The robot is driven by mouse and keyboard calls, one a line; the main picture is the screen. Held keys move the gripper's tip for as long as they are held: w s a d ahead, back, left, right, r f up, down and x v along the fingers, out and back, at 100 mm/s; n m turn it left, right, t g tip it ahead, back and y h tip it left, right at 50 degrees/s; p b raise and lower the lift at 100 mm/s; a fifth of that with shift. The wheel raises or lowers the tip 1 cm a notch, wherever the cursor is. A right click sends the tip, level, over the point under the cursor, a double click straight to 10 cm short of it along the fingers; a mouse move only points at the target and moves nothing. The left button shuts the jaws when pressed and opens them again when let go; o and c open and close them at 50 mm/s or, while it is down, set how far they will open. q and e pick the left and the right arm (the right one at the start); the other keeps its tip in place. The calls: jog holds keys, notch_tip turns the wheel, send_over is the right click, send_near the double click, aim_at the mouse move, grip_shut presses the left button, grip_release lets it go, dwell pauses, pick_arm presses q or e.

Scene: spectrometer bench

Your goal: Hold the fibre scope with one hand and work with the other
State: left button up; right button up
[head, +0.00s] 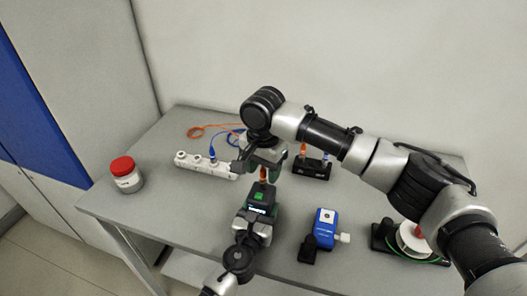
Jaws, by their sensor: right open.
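The fibre scope (259,195), a dark handheld device with a small lit green screen, is in the middle of the head view. My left gripper (252,222) comes up from the bottom and is closed around the scope's lower body. An orange connector (263,174) shows at the scope's top end. My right gripper (263,162) reaches in from the right and is open just above the scope, around or beside the orange connector. Its wrist hides part of the fingers, so I cannot tell whether they touch the connector.
A white port strip (205,166) with a blue plug stands behind left, near an orange cable (198,130). A black holder (311,168) with coloured plugs is behind right. A blue device (325,222) and a white reel (411,239) are right. A red-lidded jar (126,176) is far left.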

jog(key=shift+f, duration=1.25)
jog(key=shift+c, duration=0.5)
jog(key=shift+r, duration=0.1)
grip_shut()
